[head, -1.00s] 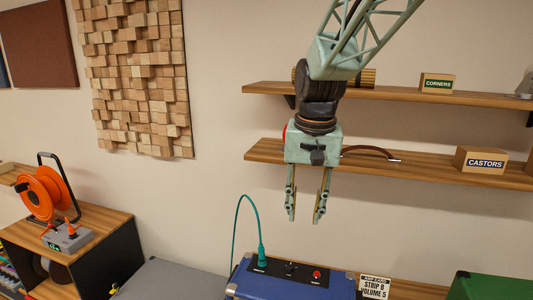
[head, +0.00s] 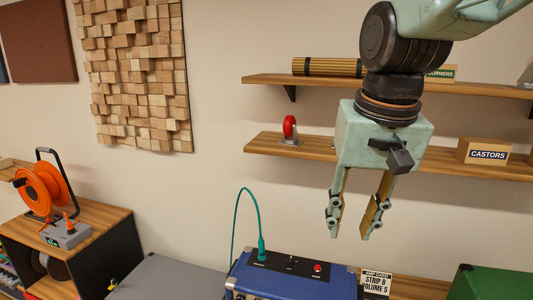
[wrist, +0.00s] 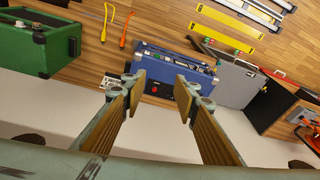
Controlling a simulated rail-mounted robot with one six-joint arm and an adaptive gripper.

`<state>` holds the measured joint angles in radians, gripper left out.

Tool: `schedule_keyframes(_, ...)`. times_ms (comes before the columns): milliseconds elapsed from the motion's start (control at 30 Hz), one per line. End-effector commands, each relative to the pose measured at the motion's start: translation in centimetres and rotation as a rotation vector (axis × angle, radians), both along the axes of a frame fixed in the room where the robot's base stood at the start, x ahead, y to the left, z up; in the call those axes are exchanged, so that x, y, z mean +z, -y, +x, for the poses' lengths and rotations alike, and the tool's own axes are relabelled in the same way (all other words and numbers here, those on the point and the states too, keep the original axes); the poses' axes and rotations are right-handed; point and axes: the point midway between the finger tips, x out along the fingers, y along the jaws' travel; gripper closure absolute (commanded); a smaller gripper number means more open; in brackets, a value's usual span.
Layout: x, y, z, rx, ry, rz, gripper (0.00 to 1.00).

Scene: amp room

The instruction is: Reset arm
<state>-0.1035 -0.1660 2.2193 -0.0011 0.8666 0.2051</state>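My gripper (head: 350,237) hangs fingers-down in the head view, in front of the lower shelf and above the right part of the blue amp. Its two fingers are apart with nothing between them. The wrist view also shows my gripper (wrist: 160,85) open and empty, with the blue amp (wrist: 172,75) beyond the fingertips. In the head view the blue amp (head: 275,285) has a teal cable (head: 237,220) plugged into its top panel and a red button (head: 317,267) on the right of that panel.
Two wall shelves (head: 265,145) stand behind my arm, with a CASTORS box (head: 485,152) and a red castor (head: 289,128). An amp card (head: 376,283) stands beside the blue amp. A green case (head: 480,285) is at right, an orange cable reel (head: 45,190) at left.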

Motion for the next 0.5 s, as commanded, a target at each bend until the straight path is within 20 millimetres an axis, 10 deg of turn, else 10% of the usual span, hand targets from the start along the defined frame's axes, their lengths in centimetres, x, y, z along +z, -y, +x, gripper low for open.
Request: schedule_keyframes(500,-0.5,2.5,-8.6,0.036,0.053,-0.016,0.72)
